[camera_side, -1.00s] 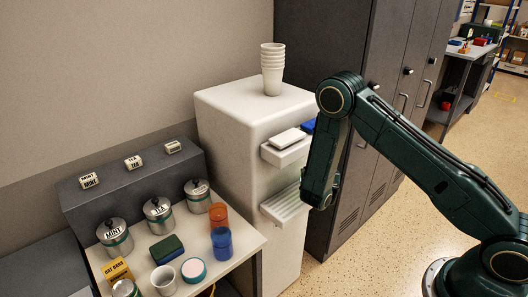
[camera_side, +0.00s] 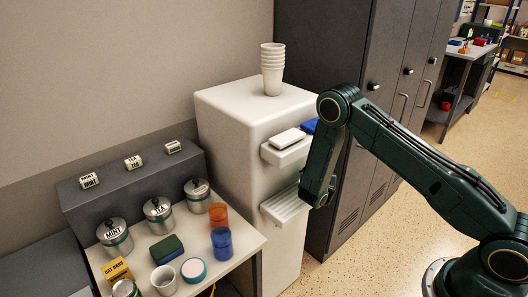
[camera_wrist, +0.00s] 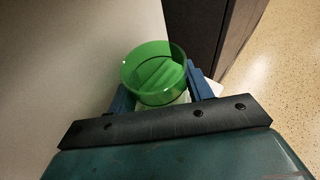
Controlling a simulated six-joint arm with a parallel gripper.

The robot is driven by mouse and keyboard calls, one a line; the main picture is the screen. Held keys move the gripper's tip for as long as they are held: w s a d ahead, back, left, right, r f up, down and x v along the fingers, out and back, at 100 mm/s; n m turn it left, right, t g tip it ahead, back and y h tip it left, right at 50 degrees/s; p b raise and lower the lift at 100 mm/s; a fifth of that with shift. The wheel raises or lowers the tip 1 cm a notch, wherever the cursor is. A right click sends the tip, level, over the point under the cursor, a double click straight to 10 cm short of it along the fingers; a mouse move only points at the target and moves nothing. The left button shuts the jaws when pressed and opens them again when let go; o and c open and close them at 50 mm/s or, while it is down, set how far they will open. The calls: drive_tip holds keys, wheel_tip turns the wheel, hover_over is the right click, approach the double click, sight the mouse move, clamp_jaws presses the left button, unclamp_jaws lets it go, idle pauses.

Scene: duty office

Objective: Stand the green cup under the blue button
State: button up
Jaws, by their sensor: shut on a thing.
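The green cup (camera_wrist: 153,62) is see-through and sits between the two blue fingers of my gripper (camera_wrist: 160,88) in the wrist view. The gripper is shut on it. Pale slats show through the cup. In the side view the cup is hidden behind my wrist, and the fingertips are hidden too. The blue button (camera_side: 311,125) is on the upper ledge of the white dispenser (camera_side: 232,133), partly covered by my arm. The slatted drip shelf (camera_side: 284,206) is lower on its front, with my wrist at its right end. I cannot tell whether the cup touches the shelf.
A white button (camera_side: 287,137) sits left of the blue one. Stacked cups (camera_side: 272,68) stand on top of the dispenser. Dark lockers (camera_side: 336,60) stand close on the right. The low table (camera_side: 240,249) holds an orange cup (camera_side: 218,214), a blue cup (camera_side: 222,243) and tins.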

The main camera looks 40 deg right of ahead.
drive_tip(key=shift+f, duration=0.2)
drive_tip(key=o, duration=0.8)
drive_tip(key=shift+c, duration=0.2)
drive_tip(key=shift+r, duration=0.15)
drive_tip(key=v, duration=1.2)
